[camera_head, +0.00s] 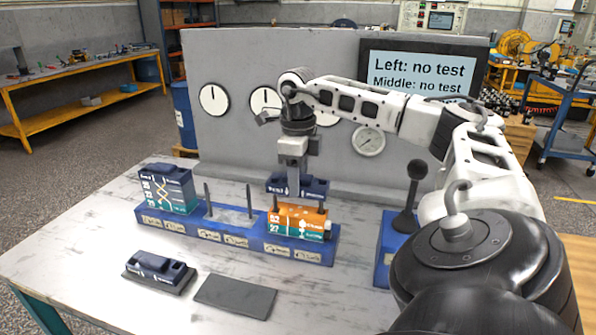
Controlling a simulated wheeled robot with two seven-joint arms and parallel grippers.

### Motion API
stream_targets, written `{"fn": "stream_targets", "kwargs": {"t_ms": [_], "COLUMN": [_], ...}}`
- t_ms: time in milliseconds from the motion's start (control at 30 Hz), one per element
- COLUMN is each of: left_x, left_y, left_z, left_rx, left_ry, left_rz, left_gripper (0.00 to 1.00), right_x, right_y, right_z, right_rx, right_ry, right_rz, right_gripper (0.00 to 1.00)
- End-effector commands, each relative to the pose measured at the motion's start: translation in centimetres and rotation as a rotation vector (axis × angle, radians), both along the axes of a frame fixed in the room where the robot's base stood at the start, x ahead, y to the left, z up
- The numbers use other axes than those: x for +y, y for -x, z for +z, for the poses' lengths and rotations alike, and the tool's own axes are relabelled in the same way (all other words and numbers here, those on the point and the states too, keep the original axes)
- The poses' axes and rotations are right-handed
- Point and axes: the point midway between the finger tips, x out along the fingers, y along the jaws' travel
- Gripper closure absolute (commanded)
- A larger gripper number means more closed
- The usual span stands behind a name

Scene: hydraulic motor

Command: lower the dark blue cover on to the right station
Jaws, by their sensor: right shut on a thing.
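My right gripper (295,174) points down over the right station and is shut on a dark blue cover (312,187). The cover hangs just above the orange and teal block (301,222) at the right end of the long blue base (228,235). Dark upright pins stand beside that block, their tops close under the cover; I cannot tell whether they touch it. The left station holds a block with a dark blue top (167,188). The middle station has bare upright pins (249,203). My left gripper is not in view.
Another dark blue cover (158,266) lies on a dark pad at the table's front left. An empty dark grey pad (235,297) lies beside it. A joystick (409,197) stands on a blue box at right. A grey panel with gauges (369,141) and a screen (423,75) rises behind.

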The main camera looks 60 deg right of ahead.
Motion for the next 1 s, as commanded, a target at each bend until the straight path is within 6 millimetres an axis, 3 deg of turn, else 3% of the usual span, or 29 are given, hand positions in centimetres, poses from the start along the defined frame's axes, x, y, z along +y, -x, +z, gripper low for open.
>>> {"fn": "stream_targets", "kwargs": {"t_ms": [500, 1000], "left_x": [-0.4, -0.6], "left_y": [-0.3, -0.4], "left_z": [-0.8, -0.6], "left_rx": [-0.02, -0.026], "left_ry": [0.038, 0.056], "left_rz": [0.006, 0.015], "left_gripper": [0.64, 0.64], "right_x": [0.0, 0.0], "right_y": [0.0, -0.1], "right_z": [-3.4, -4.1], "right_rx": [-0.002, -0.003], "right_ry": [0.0, 0.001], "right_rz": [0.0, -0.001], "right_gripper": [0.96, 0.96]}}
